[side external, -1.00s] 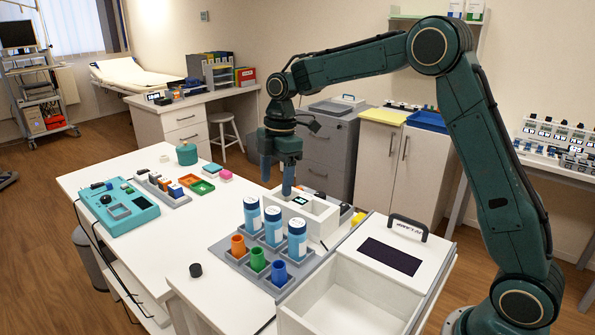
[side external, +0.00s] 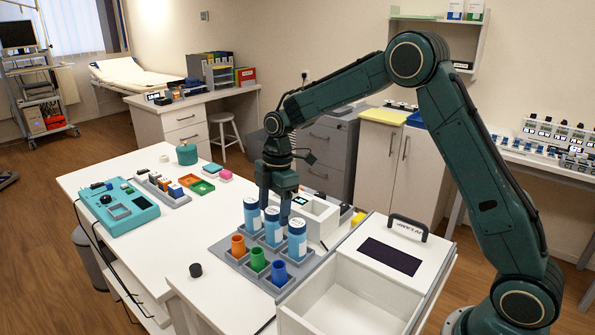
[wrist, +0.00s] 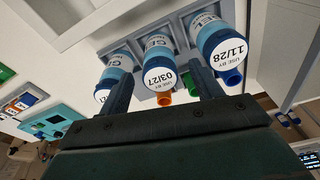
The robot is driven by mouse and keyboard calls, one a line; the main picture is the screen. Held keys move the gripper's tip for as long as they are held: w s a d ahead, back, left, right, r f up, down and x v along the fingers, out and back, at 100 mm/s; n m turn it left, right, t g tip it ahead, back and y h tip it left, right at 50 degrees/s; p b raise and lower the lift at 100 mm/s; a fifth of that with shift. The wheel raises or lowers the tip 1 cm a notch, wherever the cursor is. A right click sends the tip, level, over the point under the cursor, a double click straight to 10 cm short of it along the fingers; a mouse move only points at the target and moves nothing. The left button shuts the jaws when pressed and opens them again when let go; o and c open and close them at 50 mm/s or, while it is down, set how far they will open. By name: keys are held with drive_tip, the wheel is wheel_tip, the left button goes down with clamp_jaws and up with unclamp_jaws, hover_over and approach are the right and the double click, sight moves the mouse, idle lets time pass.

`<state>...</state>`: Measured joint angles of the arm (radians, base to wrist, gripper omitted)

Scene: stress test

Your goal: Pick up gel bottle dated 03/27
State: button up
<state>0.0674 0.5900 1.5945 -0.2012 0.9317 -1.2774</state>
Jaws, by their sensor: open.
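The middle bottle (side external: 272,228) has a lid reading 03/27 in the wrist view (wrist: 162,72). Another bottle (wrist: 221,48), on the right of the wrist view, reads 11/28. The left bottle's lid (wrist: 106,86) is partly hidden by a finger, and I cannot read its date. My gripper (side external: 276,208) points down just above and behind the middle bottle. Its fingers are apart, one each side of the 03/27 bottle in the wrist view, with nothing held.
Orange (side external: 238,245), green (side external: 258,258) and blue (side external: 279,272) tubes stand in front of the bottles. A white device (side external: 322,210) is close behind the rack. A white box (side external: 345,300) with a handled lid is at right.

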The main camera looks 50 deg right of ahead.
drive_tip(key=shift+a+f, duration=0.15)
drive_tip(key=shift+f, duration=0.95)
drive_tip(key=c, duration=1.2)
drive_tip(key=shift+o, duration=0.2)
drive_tip(key=shift+r, duration=0.15)
drive_tip(key=shift+r, duration=4.9)
